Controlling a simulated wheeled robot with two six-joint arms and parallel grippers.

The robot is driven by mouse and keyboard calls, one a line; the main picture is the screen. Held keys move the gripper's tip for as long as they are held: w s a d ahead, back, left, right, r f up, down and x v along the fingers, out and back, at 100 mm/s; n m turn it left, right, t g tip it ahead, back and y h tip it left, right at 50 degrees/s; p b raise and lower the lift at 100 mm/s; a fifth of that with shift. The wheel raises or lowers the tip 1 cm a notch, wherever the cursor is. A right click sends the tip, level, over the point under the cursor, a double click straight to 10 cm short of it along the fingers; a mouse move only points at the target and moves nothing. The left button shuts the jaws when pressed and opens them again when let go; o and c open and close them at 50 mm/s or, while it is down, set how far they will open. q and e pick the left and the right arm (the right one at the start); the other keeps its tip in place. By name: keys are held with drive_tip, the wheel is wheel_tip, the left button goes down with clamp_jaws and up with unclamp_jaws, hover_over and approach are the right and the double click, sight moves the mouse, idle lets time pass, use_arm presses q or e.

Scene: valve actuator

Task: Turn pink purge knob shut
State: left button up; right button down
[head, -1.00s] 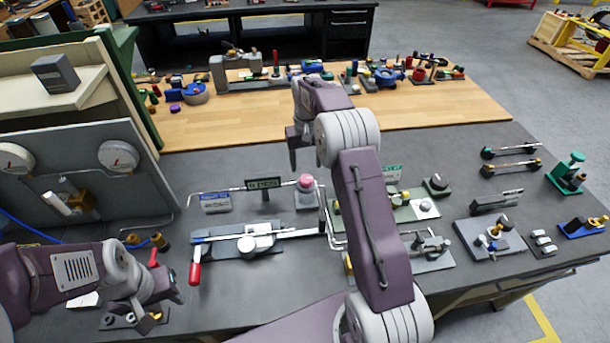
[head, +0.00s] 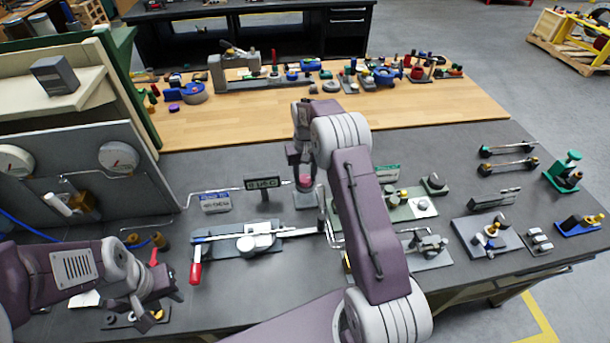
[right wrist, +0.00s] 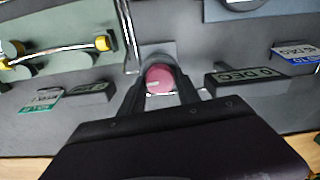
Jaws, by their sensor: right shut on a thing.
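The pink purge knob (head: 305,181) sits on a small grey block (head: 305,199) on the dark bench, partly hidden by my right gripper in the head view. In the right wrist view the knob (right wrist: 160,79) lies between the two fingers. My right gripper (head: 303,172) points down over the knob and is shut on it; its fingers (right wrist: 160,92) flank the knob on both sides. A black display reading "0 DEG" (right wrist: 243,78) stands beside the knob. My left gripper (head: 166,302) hangs empty at the lower left, and its finger gap is too small to judge.
A red-handled lever fixture (head: 250,240) lies in front of the knob. Green valve plates (head: 415,207) and other fixtures fill the bench to the right. A gauge panel (head: 90,180) rises at the left.

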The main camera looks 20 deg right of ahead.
drive_tip(key=n+p, duration=0.1)
drive_tip(key=n, duration=0.2)
drive_tip(key=shift+r, duration=0.1)
drive_tip(key=n+p, duration=0.1)
drive_tip(key=n, duration=0.3)
drive_tip(key=shift+n, duration=0.3)
drive_tip(key=n, duration=0.4)
drive_tip(key=shift+n, duration=2.2)
drive_tip(key=shift+p, duration=0.3)
drive_tip(key=c, duration=0.9)
unclamp_jaws()
drive_tip(key=shift+o, duration=0.2)
